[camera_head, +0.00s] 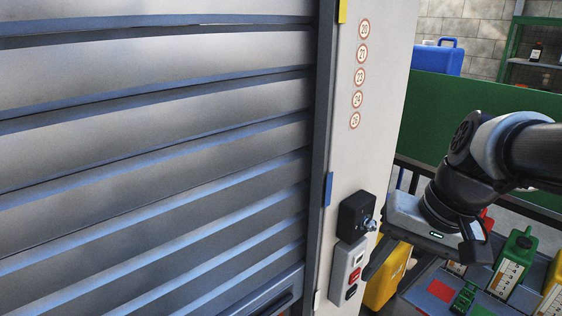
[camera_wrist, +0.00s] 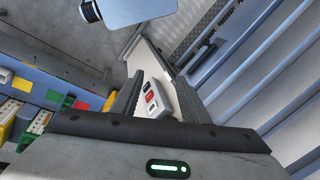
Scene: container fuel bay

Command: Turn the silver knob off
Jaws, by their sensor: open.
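The silver knob (camera_head: 370,224) sticks out from a black box (camera_head: 352,214) on the white door post. My gripper (camera_head: 374,250) is at the right of the box, its fingers apart and pointing at the post, close to and slightly below the knob. I cannot tell whether a finger touches the knob. In the wrist view the open fingers of my gripper (camera_wrist: 160,80) are empty, with a button panel (camera_wrist: 152,99) showing between them.
The button panel with red and black buttons (camera_head: 347,270) is mounted below the black box. A ribbed metal shutter (camera_head: 150,150) fills the left. Fuel canisters (camera_head: 514,262) stand on a blue bench at lower right. A green panel (camera_head: 500,110) stands behind my arm.

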